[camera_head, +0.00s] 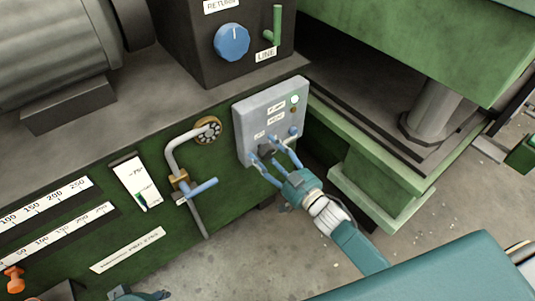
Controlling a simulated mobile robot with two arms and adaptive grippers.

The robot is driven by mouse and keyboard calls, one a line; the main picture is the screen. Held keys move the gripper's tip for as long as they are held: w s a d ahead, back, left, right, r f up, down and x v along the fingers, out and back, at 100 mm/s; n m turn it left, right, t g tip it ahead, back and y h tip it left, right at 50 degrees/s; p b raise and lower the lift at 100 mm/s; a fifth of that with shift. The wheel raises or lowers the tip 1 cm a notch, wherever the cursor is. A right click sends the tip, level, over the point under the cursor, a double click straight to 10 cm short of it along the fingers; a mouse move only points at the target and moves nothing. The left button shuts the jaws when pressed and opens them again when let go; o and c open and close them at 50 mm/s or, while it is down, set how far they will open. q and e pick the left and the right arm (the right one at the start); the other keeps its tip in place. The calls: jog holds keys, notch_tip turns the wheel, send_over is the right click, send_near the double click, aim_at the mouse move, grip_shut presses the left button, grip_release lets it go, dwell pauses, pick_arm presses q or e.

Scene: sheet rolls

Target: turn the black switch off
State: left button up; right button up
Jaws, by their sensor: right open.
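A grey control box (243,125) stands on the edge of the green machine, with small labels and a white round light near its top right. A dark knob, probably the black switch (265,151), sits low on its face, partly hidden by the fingers. My right gripper (267,158) reaches up from the lower right. Its blue fingers are spread, one on each side of the dark knob; I cannot tell whether they touch it. The switch's setting is too small to read. A teal part at the bottom edge (140,295) may be my left gripper; its fingers cannot be made out.
A bent pipe with a blue-handled valve (200,189) is left of the box. Above stands a dark box with a blue dial (231,42) and green lever (277,25). A green press frame (385,185) is close on the right. Concrete floor lies below.

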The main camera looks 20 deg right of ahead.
jog(key=c, duration=1.2)
